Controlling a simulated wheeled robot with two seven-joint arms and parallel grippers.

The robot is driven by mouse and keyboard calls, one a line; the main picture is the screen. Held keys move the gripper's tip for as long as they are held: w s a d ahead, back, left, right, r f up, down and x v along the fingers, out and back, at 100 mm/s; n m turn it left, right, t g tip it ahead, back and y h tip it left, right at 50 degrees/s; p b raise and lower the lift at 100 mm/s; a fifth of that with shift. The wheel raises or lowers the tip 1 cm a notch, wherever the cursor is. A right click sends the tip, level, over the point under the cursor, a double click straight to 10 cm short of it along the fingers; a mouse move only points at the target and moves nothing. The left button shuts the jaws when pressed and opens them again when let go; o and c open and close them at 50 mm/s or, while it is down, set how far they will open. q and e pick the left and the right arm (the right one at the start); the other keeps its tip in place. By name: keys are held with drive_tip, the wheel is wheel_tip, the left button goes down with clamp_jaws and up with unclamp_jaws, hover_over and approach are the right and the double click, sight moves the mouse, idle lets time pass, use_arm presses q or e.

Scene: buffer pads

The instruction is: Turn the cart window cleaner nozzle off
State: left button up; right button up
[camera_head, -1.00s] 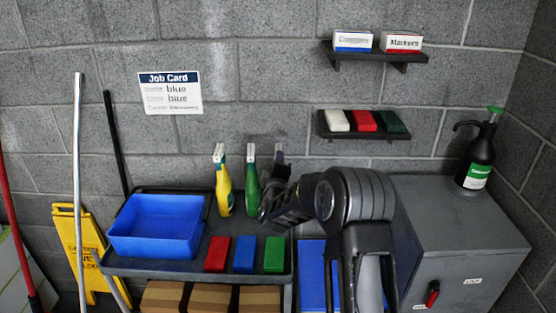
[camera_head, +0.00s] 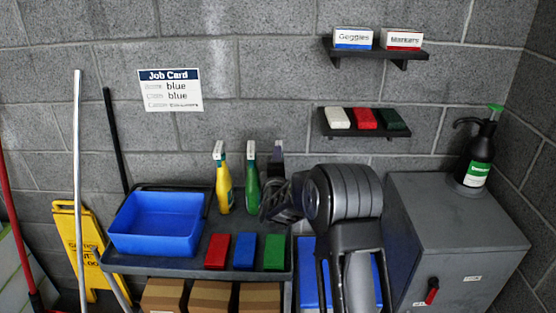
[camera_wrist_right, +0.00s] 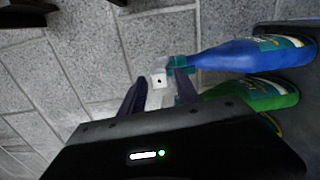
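The blue spray bottle (camera_wrist_right: 240,54), which looks like the window cleaner, lies across the upper right of the right wrist view, with a teal collar. Its white nozzle tip (camera_wrist_right: 158,80) faces the camera between the dark fingers of my right gripper (camera_wrist_right: 158,92). The fingers stand apart, with a small gap visible beside the tip; contact is not clear. In the head view my right gripper (camera_head: 279,198) is at the cart's back right, covering most of that bottle; only its top (camera_head: 278,148) shows. My left gripper is not in view.
A green bottle (camera_head: 252,180) stands close left of the gripper, then a yellow one (camera_head: 223,180). The cart (camera_head: 150,266) also holds a blue tub (camera_head: 157,223) and red, blue and green blocks. A grey cabinet (camera_head: 455,235) stands right of my arm.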

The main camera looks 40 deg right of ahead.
drive_tip(key=v, duration=0.6)
drive_tip(key=shift+s+a, duration=0.2)
drive_tip(key=shift+s, duration=0.15)
idle(0.4)
